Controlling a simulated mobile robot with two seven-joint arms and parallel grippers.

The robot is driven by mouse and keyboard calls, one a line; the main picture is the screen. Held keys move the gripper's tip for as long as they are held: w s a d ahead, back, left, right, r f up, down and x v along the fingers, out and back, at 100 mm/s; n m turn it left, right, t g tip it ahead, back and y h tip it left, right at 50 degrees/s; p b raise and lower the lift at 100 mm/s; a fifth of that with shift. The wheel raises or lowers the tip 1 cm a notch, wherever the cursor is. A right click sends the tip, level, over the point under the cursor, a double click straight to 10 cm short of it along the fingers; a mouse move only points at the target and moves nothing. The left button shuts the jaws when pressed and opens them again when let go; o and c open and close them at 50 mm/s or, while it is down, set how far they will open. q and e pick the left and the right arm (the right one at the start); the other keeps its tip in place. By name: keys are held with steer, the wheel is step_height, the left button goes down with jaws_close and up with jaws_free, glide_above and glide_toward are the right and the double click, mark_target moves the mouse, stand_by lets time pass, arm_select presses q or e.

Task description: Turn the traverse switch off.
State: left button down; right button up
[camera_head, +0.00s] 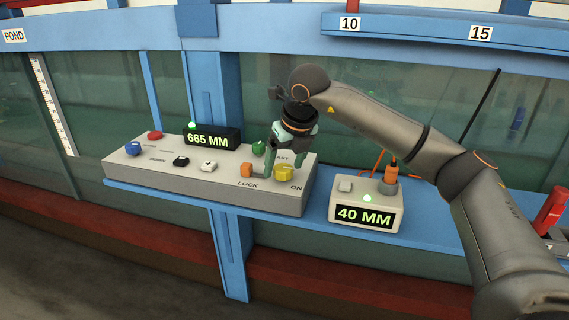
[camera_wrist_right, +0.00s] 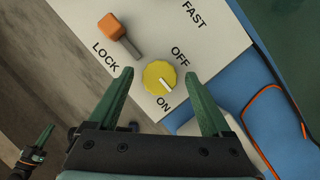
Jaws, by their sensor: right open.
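The traverse switch is a yellow round knob (camera_wrist_right: 159,77) with a white pointer mark, on the pale control panel (camera_head: 130,168). In the wrist view its pointer slants to the lower right, between the printed OFF and ON, nearer ON. The knob also shows in the head view (camera_head: 284,173), at the panel's right end. My right gripper (camera_head: 282,160) is open above the knob; in the wrist view its green fingers (camera_wrist_right: 159,74) appear on either side of it, with no clear contact. A green-fingered gripper, apparently my left (camera_wrist_right: 35,150), shows at the wrist view's lower left.
An orange lever (camera_wrist_right: 110,27) marked LOCK stands close beside the knob. A green button (camera_head: 259,148) and a 665 MM display (camera_head: 210,138) sit behind. A 40 MM box (camera_head: 365,205) with an orange cable is at the right on the blue shelf (camera_head: 430,226).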

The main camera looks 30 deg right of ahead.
steer(key=shift+c, duration=0.3)
jaws_close()
